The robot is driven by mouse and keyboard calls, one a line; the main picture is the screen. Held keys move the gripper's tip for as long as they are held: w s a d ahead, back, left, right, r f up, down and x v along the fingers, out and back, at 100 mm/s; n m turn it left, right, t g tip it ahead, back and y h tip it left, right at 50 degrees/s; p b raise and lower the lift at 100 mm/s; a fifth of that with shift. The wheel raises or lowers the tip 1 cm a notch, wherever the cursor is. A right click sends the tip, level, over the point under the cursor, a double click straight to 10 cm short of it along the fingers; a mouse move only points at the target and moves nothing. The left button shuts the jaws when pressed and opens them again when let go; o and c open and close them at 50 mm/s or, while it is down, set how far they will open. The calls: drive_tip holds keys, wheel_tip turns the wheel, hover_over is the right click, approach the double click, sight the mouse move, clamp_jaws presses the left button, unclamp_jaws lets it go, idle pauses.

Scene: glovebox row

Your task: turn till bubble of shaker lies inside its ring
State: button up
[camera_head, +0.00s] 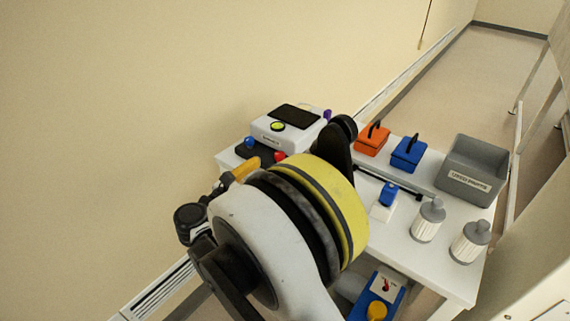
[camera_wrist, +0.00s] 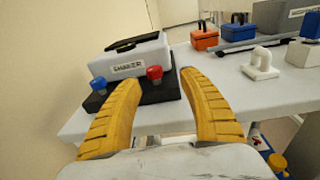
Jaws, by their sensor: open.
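The shaker (camera_head: 300,137) is a white box with a dark top panel, standing on a black base at the table's left end. Its round yellow-green level (camera_head: 278,126) shows on top; the bubble and ring are too small to read. A blue knob (camera_head: 249,143) and a red knob (camera_head: 280,156) sit at the base's front corners. In the wrist view, the shaker (camera_wrist: 150,58) stands ahead. My gripper (camera_wrist: 160,80) is open, with the red knob (camera_wrist: 154,73) showing between its fingertips and the blue knob (camera_wrist: 99,83) left of them. I cannot tell whether it touches the red knob.
On the white table (camera_head: 400,250) stand an orange box (camera_head: 371,141), a blue box (camera_head: 408,155), a grey bin (camera_head: 480,160), a white block with a blue top (camera_head: 385,203) and two white-grey bottles (camera_head: 428,222). A wall rises behind the shaker. My arm hides the table's middle.

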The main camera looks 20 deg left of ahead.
sight(277, 157)
drive_tip(key=shift+n+t, duration=0.4)
drive_tip(key=shift+t, duration=0.2)
drive_tip(key=b+x, duration=0.1)
drive_tip(key=x, duration=0.1)
drive_tip(key=b+x, duration=0.1)
drive_tip(key=x, duration=0.2)
drive_tip(key=a+b+x, duration=0.1)
drive_tip(key=x, duration=0.2)
drive_tip(key=shift+w+f+b, duration=0.35)
drive_tip(key=shift+w, duration=0.05)
drive_tip(key=shift+c, duration=0.3)
clamp_jaws()
